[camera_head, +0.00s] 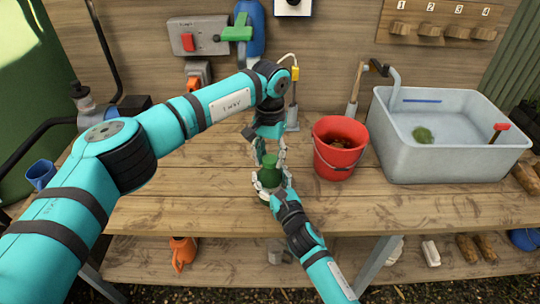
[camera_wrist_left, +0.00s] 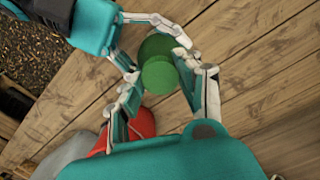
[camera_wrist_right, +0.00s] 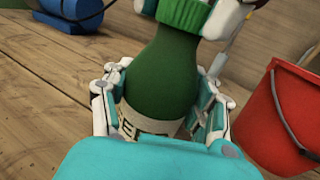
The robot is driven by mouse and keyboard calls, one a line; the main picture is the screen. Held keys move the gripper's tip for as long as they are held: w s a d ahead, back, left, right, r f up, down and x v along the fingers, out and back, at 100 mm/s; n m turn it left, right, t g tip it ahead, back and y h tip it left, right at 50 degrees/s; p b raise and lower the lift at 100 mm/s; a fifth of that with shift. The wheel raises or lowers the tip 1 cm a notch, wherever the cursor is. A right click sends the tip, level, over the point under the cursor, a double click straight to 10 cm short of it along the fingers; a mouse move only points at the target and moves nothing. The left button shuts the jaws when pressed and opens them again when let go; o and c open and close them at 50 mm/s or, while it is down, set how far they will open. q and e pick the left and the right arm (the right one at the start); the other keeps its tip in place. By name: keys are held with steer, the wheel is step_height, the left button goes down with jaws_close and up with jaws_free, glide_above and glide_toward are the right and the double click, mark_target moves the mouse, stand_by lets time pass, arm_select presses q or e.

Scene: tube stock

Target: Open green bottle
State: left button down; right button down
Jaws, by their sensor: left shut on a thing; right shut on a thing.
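The green bottle (camera_head: 269,178) stands upright above the wooden bench, between my two grippers. In the right wrist view its body (camera_wrist_right: 163,80) shows a pale label and a ribbed green cap (camera_wrist_right: 185,12). My right gripper (camera_head: 276,193) is shut around the bottle's body, low near the label. My left gripper (camera_head: 268,160) comes from above and is shut on the cap, which shows from above in the left wrist view (camera_wrist_left: 159,76). The cap sits at the top of the bottle's neck. I cannot tell whether the bottle's base touches the bench.
A red bucket (camera_head: 340,148) stands close to the right of the bottle. A grey sink (camera_head: 455,155) is further right. A blue mug (camera_head: 41,174) is at the far left. Bench front is clear.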

arm_select(q)
steer(key=n, duration=0.8)
steer(key=shift+n, duration=0.4)
steer(key=n, duration=0.7)
steer(key=shift+r, duration=0.1)
steer(key=n, duration=2.1)
steer(key=shift+n, duration=0.3)
steer(key=n, duration=0.4)
steer(key=shift+n, duration=0.4)
steer(key=n, duration=0.4)
steer(key=shift+n, duration=0.4)
steer(key=n, duration=0.7)
steer(key=shift+r, duration=0.1)
